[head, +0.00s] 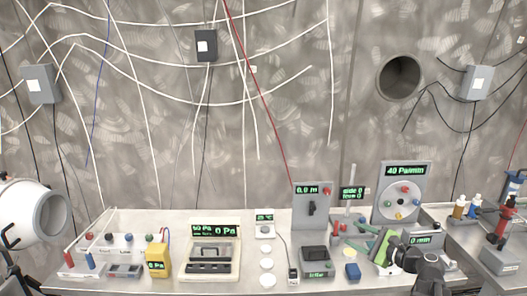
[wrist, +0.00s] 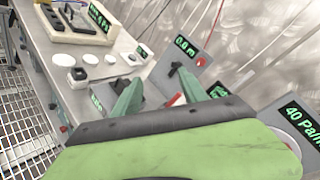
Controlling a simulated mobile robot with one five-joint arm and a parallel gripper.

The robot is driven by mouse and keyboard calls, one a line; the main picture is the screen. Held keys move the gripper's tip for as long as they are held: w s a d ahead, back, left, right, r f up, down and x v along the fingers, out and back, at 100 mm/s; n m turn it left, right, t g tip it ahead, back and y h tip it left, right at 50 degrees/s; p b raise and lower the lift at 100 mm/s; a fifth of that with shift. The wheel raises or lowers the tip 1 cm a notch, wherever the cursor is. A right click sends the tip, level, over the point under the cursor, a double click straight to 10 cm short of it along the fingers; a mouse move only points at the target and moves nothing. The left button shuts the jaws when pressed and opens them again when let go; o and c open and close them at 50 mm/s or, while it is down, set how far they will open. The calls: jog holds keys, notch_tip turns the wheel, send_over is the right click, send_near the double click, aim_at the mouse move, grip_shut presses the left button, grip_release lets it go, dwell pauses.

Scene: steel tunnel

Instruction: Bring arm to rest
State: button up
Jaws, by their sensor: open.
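My gripper (head: 362,238) is over the right part of the steel bench, in front of the dial panel reading 40 Pa/min (head: 404,171). In the wrist view my gripper (wrist: 160,85) shows two green fingers spread apart, with nothing held between them. The panel reading 0.0 m (wrist: 186,50), with a black lever, lies beyond the fingertips. My arm extends in from the lower right of the head view.
A white cylinder (head: 35,212) stands at left.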

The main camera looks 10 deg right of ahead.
jog(key=s+a+f+n+g+p, duration=0.1)
jog(key=a+f+n+g, duration=0.25)
jog(key=a, duration=0.65)
jog(key=s+a+f+n+g+p, duration=0.1)
jog(key=a+f+n+g+p, duration=0.3)
jog(key=a, duration=0.6)
jog(key=s+a+f+n+g+b, duration=0.1)
jog(key=s+a+n+g, duration=0.3)
jog(key=a, duration=0.7)
notch_tip(320, 180, down, 4)
jog(key=s+n+g+h, duration=0.1)
jog(key=s+n+h, duration=0.1)
jog(key=n+h, duration=0.25)
jog(key=s+d+f+n+g+h, duration=0.1)
jog(key=s+d+f+n+h, duration=0.1)
jog(key=d, duration=0.7)
jog(key=s+n+h, duration=0.1)
jog(key=s+n, duration=0.1)
jog(key=n, duration=0.1)
jog(key=shift+d+f+g, duration=0.15)
jog(key=shift+f+g, duration=0.05)
jog(key=shift+g, duration=0.15)
